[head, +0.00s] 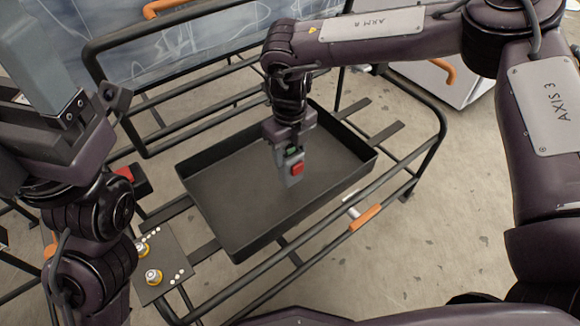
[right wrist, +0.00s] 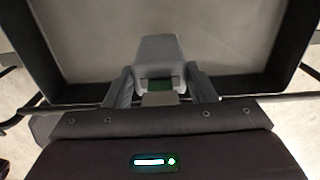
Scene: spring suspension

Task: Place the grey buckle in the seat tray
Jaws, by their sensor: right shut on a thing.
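The grey buckle (head: 296,181) has a red button on its face and hangs upright from my right gripper (head: 289,150). The jaws are shut on its upper end, where a bit of green shows. In the right wrist view the buckle (right wrist: 158,52) sits between the two fingers (right wrist: 160,88). The seat tray (head: 230,195) is a dark, shallow, empty box. The buckle is over the middle of its floor; I cannot tell whether it touches. My left gripper (head: 45,60) is close to the camera at the upper left, and its jaws cannot be made out.
A black tubular seat frame (head: 430,150) with orange handles (head: 365,217) surrounds the tray. A red block (head: 124,173) is left of the tray. The tray floor around the buckle is clear.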

